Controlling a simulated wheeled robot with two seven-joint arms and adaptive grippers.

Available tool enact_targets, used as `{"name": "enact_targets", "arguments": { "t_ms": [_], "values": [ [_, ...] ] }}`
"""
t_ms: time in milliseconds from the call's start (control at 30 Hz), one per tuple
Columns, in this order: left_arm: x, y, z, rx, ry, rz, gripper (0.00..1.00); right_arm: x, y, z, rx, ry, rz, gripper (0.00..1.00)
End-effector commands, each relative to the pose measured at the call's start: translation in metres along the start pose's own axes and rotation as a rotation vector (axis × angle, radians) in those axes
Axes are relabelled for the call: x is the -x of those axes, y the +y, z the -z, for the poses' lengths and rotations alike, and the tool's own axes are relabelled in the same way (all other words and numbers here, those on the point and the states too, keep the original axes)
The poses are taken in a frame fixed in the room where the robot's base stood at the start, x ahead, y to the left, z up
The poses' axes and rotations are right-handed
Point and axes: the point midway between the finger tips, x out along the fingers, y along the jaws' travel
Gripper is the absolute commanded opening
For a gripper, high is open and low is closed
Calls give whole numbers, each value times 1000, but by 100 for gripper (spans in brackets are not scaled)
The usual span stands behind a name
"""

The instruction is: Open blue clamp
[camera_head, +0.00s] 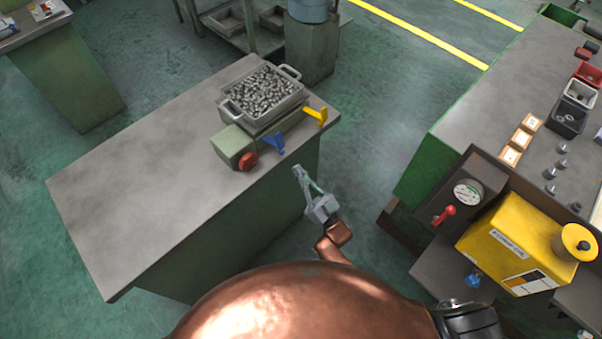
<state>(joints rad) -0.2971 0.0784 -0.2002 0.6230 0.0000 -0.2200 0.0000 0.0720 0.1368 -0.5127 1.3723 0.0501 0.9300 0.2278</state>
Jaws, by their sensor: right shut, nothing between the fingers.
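The blue clamp (274,144) is a small blue lever on the near side of a pale green device (234,145) on the grey table. A similar yellow clamp (317,115) sits to its right on the same device. My right gripper (303,176) is in front of the table edge, just below and to the right of the blue clamp in the picture. It is shut and empty, and appears apart from the clamp. My left gripper is not in view.
A grey metal bin of small metal parts (262,91) stands on the device. A red knob (248,161) is left of the blue clamp. The table's left part (140,190) is bare. A yellow machine (510,240) stands at the right.

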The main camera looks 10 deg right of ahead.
Motion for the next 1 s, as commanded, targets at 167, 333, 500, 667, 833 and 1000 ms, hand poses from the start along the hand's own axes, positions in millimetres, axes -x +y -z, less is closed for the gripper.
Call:
{"name": "enact_targets", "arguments": {
  "t_ms": [167, 333, 500, 667, 833, 1000],
  "values": [
    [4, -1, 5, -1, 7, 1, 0, -34, 0, 1, 1, 2, 0, 0],
    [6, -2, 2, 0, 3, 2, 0, -56, 0, 0, 1, -1, 0, 0],
    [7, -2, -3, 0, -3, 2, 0, -66, 0, -1, 2, -3, -1, 0],
    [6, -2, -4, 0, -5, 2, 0, -67, 1, -1, 2, -3, -1, 0],
    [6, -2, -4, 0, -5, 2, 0, -67, 1, -1, 2, -3, -1, 0],
    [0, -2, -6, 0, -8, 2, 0, -65, 1, -4, 1, 9, 0, 0]
  ]
}}
